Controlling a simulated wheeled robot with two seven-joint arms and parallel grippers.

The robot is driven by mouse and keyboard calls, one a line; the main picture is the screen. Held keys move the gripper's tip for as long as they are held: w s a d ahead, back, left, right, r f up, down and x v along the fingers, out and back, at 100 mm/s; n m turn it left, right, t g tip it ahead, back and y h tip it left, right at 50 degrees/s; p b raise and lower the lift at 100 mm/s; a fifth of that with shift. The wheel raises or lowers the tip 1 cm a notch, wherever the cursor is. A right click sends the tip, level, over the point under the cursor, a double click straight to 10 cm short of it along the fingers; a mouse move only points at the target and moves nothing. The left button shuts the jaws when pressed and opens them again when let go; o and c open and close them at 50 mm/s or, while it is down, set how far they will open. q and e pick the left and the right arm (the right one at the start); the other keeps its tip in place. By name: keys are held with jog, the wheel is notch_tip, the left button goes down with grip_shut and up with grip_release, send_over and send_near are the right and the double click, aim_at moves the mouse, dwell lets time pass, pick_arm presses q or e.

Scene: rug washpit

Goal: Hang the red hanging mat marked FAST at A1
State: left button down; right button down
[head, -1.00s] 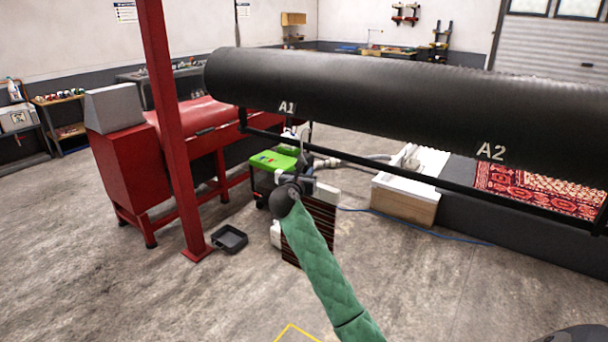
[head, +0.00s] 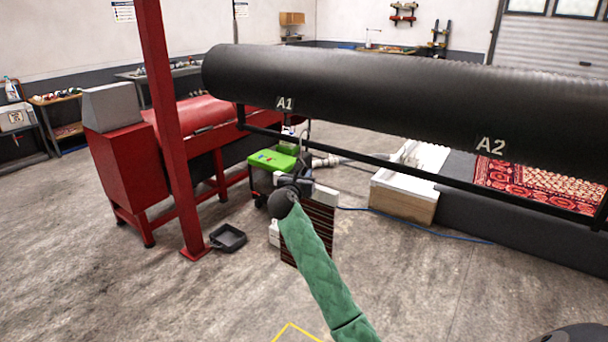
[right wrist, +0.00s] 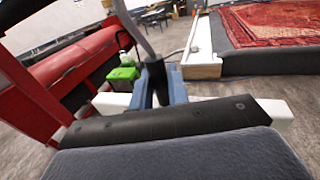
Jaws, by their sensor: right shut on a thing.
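A dark mat with thin reddish stripes (head: 320,228) hangs below my right gripper (head: 300,180), partly hidden by my green-sleeved arm. No FAST mark is readable on it. The gripper is shut on the mat's hanger; in the right wrist view the blue fingers (right wrist: 157,88) close on a dark piece, with a white bar (right wrist: 275,112) showing at both sides and a grey rod rising above. The label A1 (head: 285,104) is on the left end of the black roller (head: 400,100), above the gripper in the picture. My left gripper is not in view.
A black rail (head: 375,162) runs under the roller. A red post (head: 172,130) and red machine (head: 125,165) stand at left. A green-topped cart (head: 272,160) and white box (head: 405,190) are behind. A black tray (head: 228,238) lies on open floor.

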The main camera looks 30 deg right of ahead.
jog(key=shift+f+b, duration=0.55)
jog(key=shift+f, duration=0.65)
jog(key=c, duration=1.3)
grip_release()
jog(key=b+v, duration=0.2)
jog(key=v, duration=0.6)
jog(key=shift+b, duration=0.4)
